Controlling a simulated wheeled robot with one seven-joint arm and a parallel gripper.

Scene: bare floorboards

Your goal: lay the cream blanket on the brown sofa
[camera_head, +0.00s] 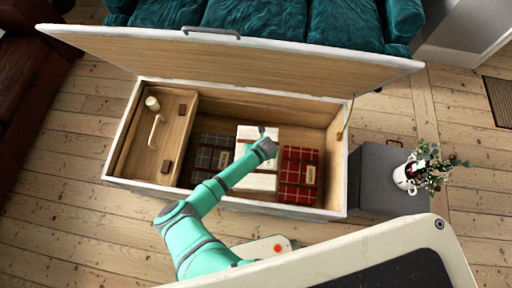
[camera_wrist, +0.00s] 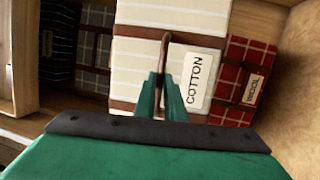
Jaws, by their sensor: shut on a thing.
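The cream blanket (camera_head: 258,180) is a folded, strapped block with a brown band, inside the open wooden chest. In the wrist view the cream blanket (camera_wrist: 202,24) shows pale stripes and a label reading COTTON. My gripper (camera_head: 265,146) is over its top; in the wrist view my gripper (camera_wrist: 165,88) has its fingers closed together on the brown strap handle (camera_wrist: 165,50). A brown sofa (camera_head: 30,65) stands at the far left edge, only partly in view.
The chest (camera_head: 240,86) has its lid (camera_head: 250,62) raised at the back. A red plaid blanket (camera_head: 299,178) and a grey plaid one (camera_head: 210,155) lie beside the cream one. A teal sofa (camera_head: 260,18) stands behind. A grey box (camera_head: 375,170) and a potted plant (camera_head: 405,175) are right. Floor is clear at left.

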